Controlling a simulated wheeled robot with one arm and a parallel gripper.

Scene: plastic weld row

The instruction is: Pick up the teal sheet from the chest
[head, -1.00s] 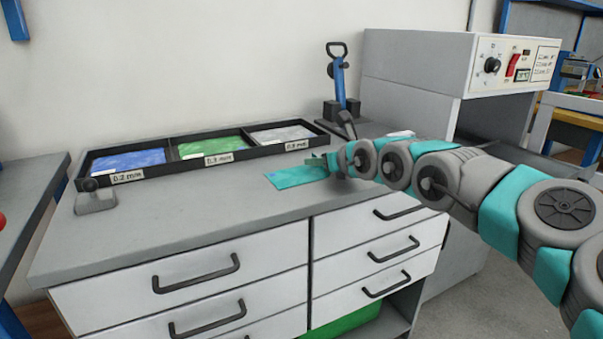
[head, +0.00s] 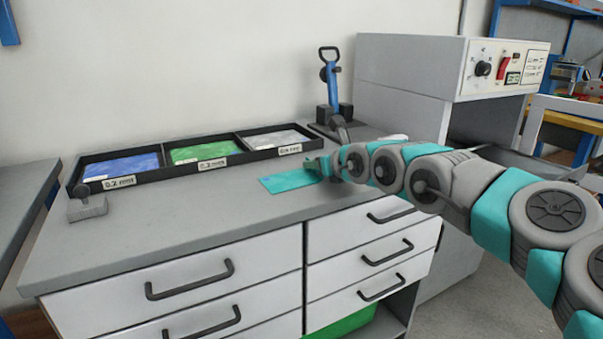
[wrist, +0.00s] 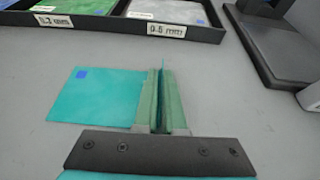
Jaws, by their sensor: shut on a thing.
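The teal sheet (head: 287,181) lies flat or nearly flat at the chest top (head: 215,208), in front of the tray. In the wrist view the teal sheet (wrist: 97,97) extends to the left of my gripper (wrist: 160,100), with a small blue square near its upper left corner. The two green fingers are close together, shut on the sheet's right part, and a thin teal edge shows between them. In the head view my gripper (head: 326,166) is at the sheet's right end. I cannot tell whether the sheet is clear of the surface.
A black tray (head: 150,180) with blue, green and grey sheets in labelled compartments runs along the back. A blue-handled lever tool (head: 331,85) stands behind my gripper. A small grey block (head: 87,207) sits at the left. A grey machine (head: 405,85) stands at the right.

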